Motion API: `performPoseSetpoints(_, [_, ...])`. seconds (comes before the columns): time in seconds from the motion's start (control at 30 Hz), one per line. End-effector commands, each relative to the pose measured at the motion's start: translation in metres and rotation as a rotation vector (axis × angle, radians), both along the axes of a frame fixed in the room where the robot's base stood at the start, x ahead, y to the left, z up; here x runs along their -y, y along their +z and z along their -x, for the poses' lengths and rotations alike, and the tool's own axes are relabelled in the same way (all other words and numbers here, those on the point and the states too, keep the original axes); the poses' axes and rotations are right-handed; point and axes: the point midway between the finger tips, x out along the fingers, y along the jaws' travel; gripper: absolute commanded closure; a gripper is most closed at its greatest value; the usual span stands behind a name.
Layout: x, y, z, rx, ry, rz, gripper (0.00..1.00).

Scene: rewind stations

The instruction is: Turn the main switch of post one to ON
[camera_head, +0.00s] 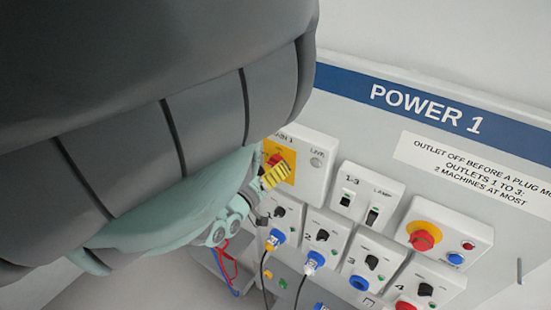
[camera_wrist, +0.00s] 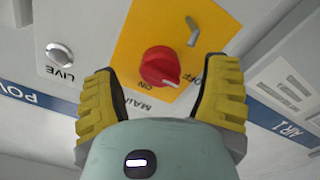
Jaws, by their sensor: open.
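The main switch of post one is a red rotary knob (camera_wrist: 160,67) on a yellow plate (camera_wrist: 135,45). In the wrist view its white mark points down and right, on the side toward the OFF label; the ON label is at the lower left. My gripper (camera_wrist: 160,75) is open, with one yellow finger on each side of the knob and gaps visible between them. In the head view the knob (camera_head: 276,159) is partly hidden behind my gripper (camera_head: 273,176). Contact cannot be told.
The LIVE lamp (camera_wrist: 59,53) looks grey beside the plate. A grey metal piece (camera_wrist: 191,31) sits on the plate near OFF. Below in the head view are a two-switch box (camera_head: 361,200), a red emergency button (camera_head: 424,237) and outlets with blue plugs (camera_head: 312,262).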

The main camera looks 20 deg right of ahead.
Motion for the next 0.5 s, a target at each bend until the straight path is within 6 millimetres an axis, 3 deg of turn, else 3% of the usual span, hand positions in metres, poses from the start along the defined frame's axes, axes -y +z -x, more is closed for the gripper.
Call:
performPoseSetpoints(0.2, [0.013, 0.001, -0.010, 0.001, 0.002, 0.000, 0.25])
performPoseSetpoints(0.5, [0.016, 0.001, -0.012, -0.001, 0.003, 0.001, 0.25])
